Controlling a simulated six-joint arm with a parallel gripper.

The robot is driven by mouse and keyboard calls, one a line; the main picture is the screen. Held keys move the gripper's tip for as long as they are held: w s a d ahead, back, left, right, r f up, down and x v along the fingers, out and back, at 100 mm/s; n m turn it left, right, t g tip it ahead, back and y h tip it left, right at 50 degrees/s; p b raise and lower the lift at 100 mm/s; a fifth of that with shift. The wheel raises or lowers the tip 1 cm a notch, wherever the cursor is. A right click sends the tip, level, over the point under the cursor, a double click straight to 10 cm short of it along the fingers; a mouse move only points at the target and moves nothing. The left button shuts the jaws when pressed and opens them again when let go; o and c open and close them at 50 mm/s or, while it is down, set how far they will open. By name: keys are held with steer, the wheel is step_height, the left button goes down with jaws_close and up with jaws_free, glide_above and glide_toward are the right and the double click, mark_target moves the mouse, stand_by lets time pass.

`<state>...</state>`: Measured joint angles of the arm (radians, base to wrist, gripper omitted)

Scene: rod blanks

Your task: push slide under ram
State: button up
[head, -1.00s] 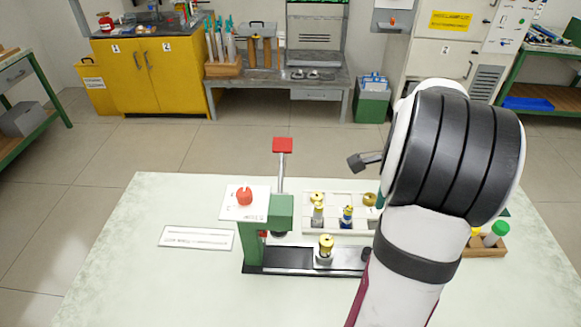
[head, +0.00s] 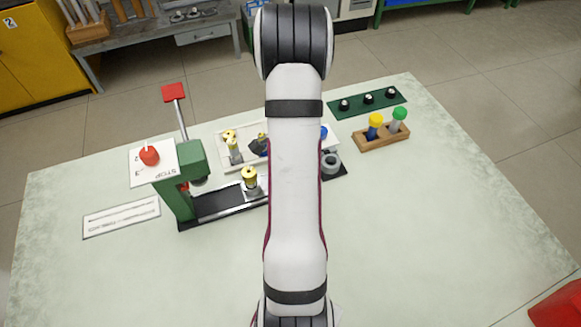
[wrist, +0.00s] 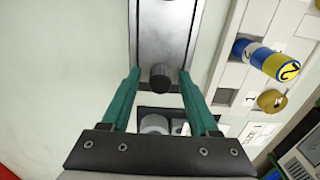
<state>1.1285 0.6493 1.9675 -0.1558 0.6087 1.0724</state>
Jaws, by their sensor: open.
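The press has a green column (head: 178,197), a green head (head: 190,158) and a red-tipped lever (head: 174,93). The dark ram (head: 199,182) hangs under the head. On the black base (head: 215,204), the slide (head: 253,191) carries an upright gold-capped blank (head: 249,174) to the right of the ram, not under it. In the wrist view, a dark round knob (wrist: 160,77) sits at the end of a grey metal strip (wrist: 165,35). My gripper (wrist: 160,76) is open, its teal fingers on either side of the knob. My arm hides the gripper in the head view.
A white tray (head: 222,137) with several blanks lies behind the press. A grey ring-shaped cup (head: 331,163) stands at the base's right end. A wooden rack (head: 381,139) and a green strip (head: 356,104) are at back right. A white plate (head: 121,217) lies left. The front table is clear.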

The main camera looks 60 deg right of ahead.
steer(key=shift+c, duration=0.2)
jaws_close()
steer(key=shift+w+a, duration=0.1)
stand_by(1.1)
